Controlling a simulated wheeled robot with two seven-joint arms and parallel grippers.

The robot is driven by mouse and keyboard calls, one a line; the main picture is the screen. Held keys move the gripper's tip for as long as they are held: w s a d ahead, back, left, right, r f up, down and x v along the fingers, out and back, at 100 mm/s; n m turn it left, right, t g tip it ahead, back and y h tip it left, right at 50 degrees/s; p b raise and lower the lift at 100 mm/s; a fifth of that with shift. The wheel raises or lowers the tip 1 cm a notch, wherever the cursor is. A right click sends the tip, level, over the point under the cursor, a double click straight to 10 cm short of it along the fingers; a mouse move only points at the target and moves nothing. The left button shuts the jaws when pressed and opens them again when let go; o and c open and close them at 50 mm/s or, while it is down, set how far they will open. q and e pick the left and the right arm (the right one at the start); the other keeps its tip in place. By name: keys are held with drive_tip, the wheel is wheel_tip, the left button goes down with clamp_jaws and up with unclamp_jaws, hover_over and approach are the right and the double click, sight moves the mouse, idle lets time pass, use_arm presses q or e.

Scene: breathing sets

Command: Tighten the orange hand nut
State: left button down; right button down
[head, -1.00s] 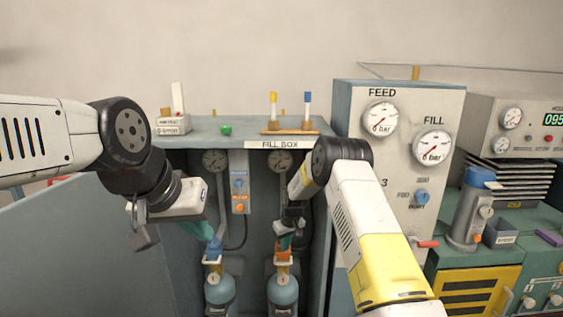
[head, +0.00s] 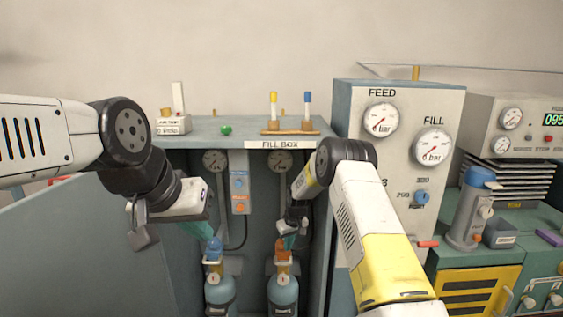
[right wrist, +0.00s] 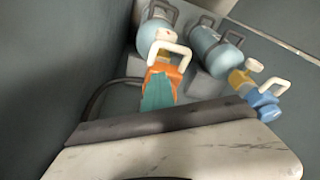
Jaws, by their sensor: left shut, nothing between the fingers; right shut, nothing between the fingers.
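The orange hand nut (head: 282,244) sits at the top of the right-hand blue cylinder (head: 283,292) in the fill box. It also shows in the right wrist view (right wrist: 174,72). My right gripper (head: 289,242) is at the nut, its teal fingers shut and empty. In the right wrist view the fingers (right wrist: 158,92) overlap the nut's near side; I cannot tell whether they touch it. My left gripper (head: 208,234) is shut and empty, close above the blue hand nut (head: 214,246) on the left-hand cylinder (head: 219,292).
The fill box (head: 185,130) encloses both cylinders, with gauges and a switch panel (head: 239,190) on its back wall. The grey gauge panel (head: 400,105) stands close on the right. A hose runs behind the cylinders. A green ball (head: 226,131) and a tube rack lie on top.

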drive_tip(key=shift+w+d+r, duration=0.15)
drive_tip(key=shift+w+d, duration=0.4)
drive_tip(key=shift+d, duration=0.1)
drive_tip(key=shift+w+d, duration=0.15)
drive_tip(key=shift+w, duration=0.2)
drive_tip(key=shift+d, duration=0.15)
drive_tip(key=v, duration=0.5)
drive_tip(key=shift+w+r, duration=0.1)
drive_tip(key=shift+r, duration=0.35)
